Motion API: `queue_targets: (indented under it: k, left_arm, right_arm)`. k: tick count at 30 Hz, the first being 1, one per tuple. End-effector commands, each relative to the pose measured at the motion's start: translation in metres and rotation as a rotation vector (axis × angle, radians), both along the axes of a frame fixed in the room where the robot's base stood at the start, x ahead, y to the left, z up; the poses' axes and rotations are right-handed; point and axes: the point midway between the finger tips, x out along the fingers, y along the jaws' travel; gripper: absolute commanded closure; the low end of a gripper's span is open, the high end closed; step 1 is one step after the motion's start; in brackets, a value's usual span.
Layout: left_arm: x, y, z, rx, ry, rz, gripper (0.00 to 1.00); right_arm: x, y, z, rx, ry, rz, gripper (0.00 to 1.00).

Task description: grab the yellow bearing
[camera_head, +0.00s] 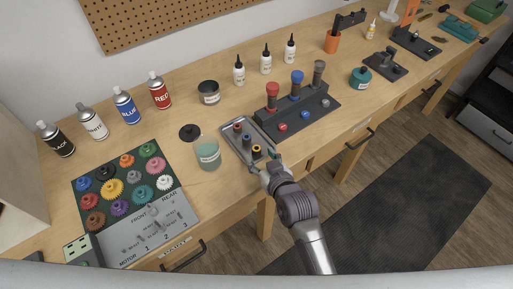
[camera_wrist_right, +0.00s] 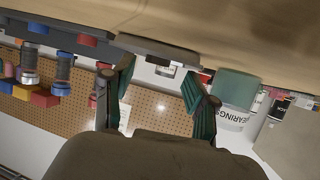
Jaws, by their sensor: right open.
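The yellow bearing (camera_head: 256,149) sits at the near end of a small grey metal tray (camera_head: 229,140) in the head view. A blue bearing (camera_head: 246,139) and a red bearing (camera_head: 237,127) sit behind it in the same tray. My right gripper (camera_head: 264,167) is at the tray's near end, close to the yellow bearing. In the right wrist view its two teal fingers (camera_wrist_right: 160,92) are spread apart, with nothing seen held between them. I cannot make out the yellow bearing in the wrist view. My left gripper is not in view.
A dark block with red, blue and grey handled tools (camera_head: 297,112) stands right of the tray. A gear board (camera_head: 180,217) lies farther left.

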Motion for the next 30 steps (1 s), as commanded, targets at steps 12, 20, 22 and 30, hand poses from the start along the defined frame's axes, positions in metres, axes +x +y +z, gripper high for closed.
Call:
queue_targets:
  k: [12, 20, 22, 30]
  left_arm:
    - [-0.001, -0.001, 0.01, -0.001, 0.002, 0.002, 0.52]
    - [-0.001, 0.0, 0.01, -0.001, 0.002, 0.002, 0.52]
    - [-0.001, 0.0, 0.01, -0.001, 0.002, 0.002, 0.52]
    - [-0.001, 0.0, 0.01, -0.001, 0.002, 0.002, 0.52]
  right_arm:
    - [0.035, 0.01, -0.013, 0.001, 0.0, 0.0, 0.43]
    - [0.035, 0.01, -0.013, 0.0, 0.0, 0.0, 0.61]
    - [0.035, 0.01, -0.013, 0.0, 0.0, 0.0, 0.72]
    - [0.035, 0.01, -0.013, 0.0, 0.0, 0.0, 1.0]
